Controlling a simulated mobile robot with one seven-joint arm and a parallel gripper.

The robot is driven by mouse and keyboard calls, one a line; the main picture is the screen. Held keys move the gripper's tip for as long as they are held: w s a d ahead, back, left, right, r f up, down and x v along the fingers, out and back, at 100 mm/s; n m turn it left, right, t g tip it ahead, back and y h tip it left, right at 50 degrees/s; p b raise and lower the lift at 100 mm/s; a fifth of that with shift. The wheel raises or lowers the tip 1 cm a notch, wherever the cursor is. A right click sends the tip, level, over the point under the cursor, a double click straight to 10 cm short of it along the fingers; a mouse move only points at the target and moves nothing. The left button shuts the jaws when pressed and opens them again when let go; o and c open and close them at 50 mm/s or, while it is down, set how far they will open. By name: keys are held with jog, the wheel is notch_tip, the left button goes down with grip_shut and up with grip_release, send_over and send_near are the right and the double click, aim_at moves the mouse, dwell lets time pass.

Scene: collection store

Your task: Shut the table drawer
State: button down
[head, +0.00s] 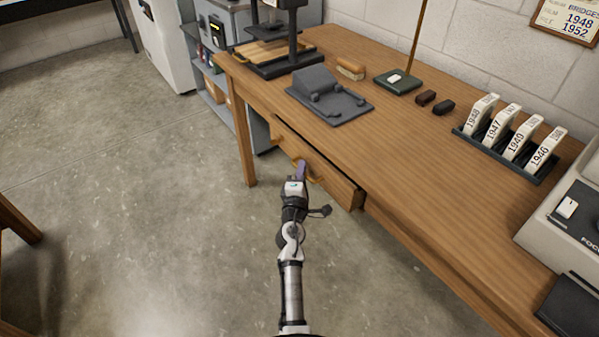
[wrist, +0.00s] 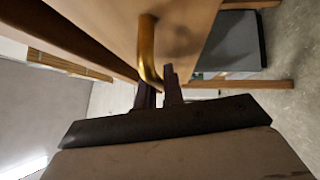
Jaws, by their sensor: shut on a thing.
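The table drawer (head: 342,184) stands partly pulled out from the front of the wooden table (head: 420,150). Its wooden front also fills the upper middle of the wrist view (wrist: 190,35). A brass handle (head: 316,180) is on the drawer front, and it shows as a curved brass bar in the wrist view (wrist: 147,50). My gripper (head: 301,168) is at the handle, its fingers shut on the handle's lower end in the wrist view (wrist: 160,88). The fingers hide part of the handle.
On the tabletop are a grey device (head: 328,95), a rack of labelled white boxes (head: 505,150) and a green-based stand (head: 397,82). A table leg (head: 241,135) stands left of the drawer. The concrete floor (head: 150,200) left of my arm is clear.

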aim_at(312, 167)
jog(key=w+d, duration=0.2)
jog(key=d, duration=0.1)
jog(key=c, duration=1.8)
grip_release()
jog(key=shift+r, duration=0.1)
jog(key=s, duration=0.4)
jog(key=s+a+f+b, duration=0.1)
jog(key=s, duration=0.4)
jog(key=s+a+b, duration=0.1)
jog(key=s, duration=0.3)
jog(key=shift+s+a+f, duration=0.15)
jog(key=shift+s+f, duration=0.1)
jog(key=shift+f, duration=0.15)
